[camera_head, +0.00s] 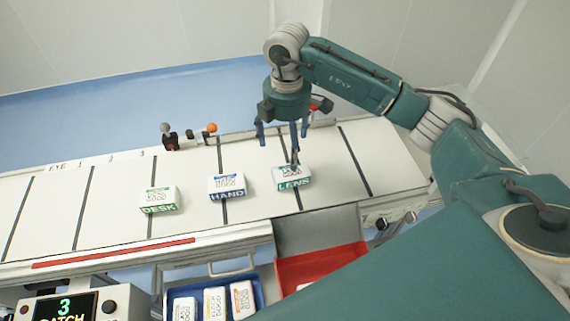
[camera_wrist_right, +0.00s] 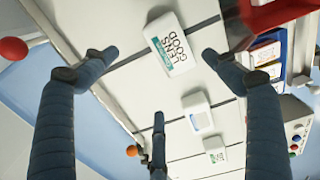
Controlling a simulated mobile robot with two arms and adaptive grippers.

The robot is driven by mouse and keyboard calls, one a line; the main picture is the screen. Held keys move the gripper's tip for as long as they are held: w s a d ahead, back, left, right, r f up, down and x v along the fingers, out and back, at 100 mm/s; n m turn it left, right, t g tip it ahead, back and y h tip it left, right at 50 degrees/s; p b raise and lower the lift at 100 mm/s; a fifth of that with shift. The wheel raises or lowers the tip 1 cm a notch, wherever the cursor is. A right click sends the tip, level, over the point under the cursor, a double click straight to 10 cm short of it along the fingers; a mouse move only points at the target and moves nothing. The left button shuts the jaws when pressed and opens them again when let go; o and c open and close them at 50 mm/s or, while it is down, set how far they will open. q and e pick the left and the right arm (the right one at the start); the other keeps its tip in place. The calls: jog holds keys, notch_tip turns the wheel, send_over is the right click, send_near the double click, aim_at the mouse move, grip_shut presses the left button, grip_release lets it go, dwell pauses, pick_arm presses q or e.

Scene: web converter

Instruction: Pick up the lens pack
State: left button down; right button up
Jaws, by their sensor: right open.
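The lens pack (camera_head: 291,179) is a small white box with a teal band reading LENS. It lies flat on the white conveyor, right of the other packs. In the right wrist view the lens pack (camera_wrist_right: 172,45) shows its printed top, near the upper middle. My right gripper (camera_head: 284,146) is open above the lens pack, fingers pointing down. One finger overlaps the pack's far edge in the head view; I cannot tell if it touches. In the wrist view the open fingers (camera_wrist_right: 159,54) stand either side of the pack, with nothing between them gripped. My left gripper is not in view.
A HAND pack (camera_head: 226,187) and a DESK pack (camera_head: 159,200) lie left on the conveyor (camera_head: 100,205). A red bin (camera_head: 320,262) and a blue bin (camera_head: 258,283) holding several packs sit at the front. Small knobbed posts (camera_head: 190,135) stand along the far edge.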

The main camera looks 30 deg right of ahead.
aim_at(288, 166)
jog(key=f, duration=0.1)
jog(key=s+f+p, duration=0.1)
jog(key=f, duration=0.1)
jog(key=shift+f, duration=0.2)
jog(key=shift+w+d+f+p, duration=0.1)
jog(key=shift+f+p, duration=0.2)
jog(key=shift+f, duration=0.3)
jog(key=f, duration=0.1)
jog(key=f+p, duration=0.2)
jog(key=shift+s+d+f, duration=0.1)
jog(key=shift+s+f, duration=0.2)
jog(key=shift+f, duration=0.5)
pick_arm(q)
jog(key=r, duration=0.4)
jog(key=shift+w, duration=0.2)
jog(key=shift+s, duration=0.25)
pick_arm(e)
jog(key=c, duration=1.4)
